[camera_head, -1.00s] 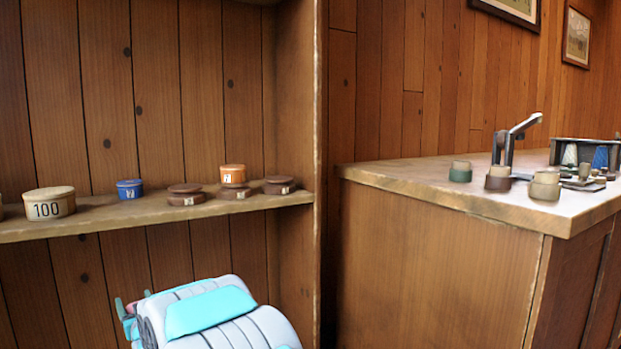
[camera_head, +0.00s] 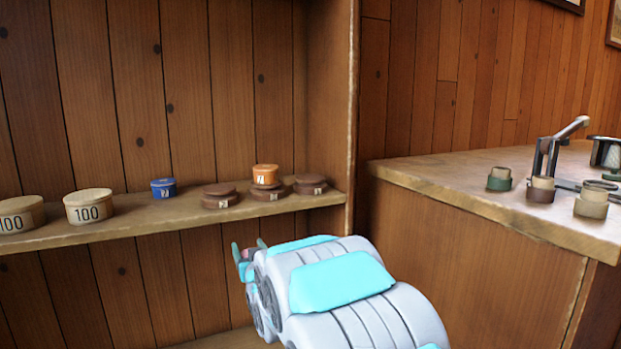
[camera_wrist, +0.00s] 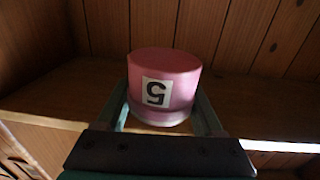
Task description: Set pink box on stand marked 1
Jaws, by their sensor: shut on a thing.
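The pink box (camera_wrist: 165,85) is a round box with a white label that reads 5, upside down in the wrist view. My gripper (camera_wrist: 162,112) is shut on it, with a green finger at each side. In the head view my arm covers most of the gripper, and only its greenish tips (camera_head: 248,258) show below the shelf edge. Three dark brown round stands are on the shelf: a left one (camera_head: 220,201), a middle one (camera_head: 267,195) and a right one (camera_head: 310,190). Their small white labels are too small to read surely. An orange box sits on the middle stand; the other two are bare.
The orange box (camera_head: 265,174), a blue box (camera_head: 163,188) and cream boxes marked 100 (camera_head: 88,206) share the shelf (camera_head: 130,227). An upright side panel (camera_head: 350,120) closes the shelf's right end. A counter (camera_head: 450,175) with several spools stands to the right.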

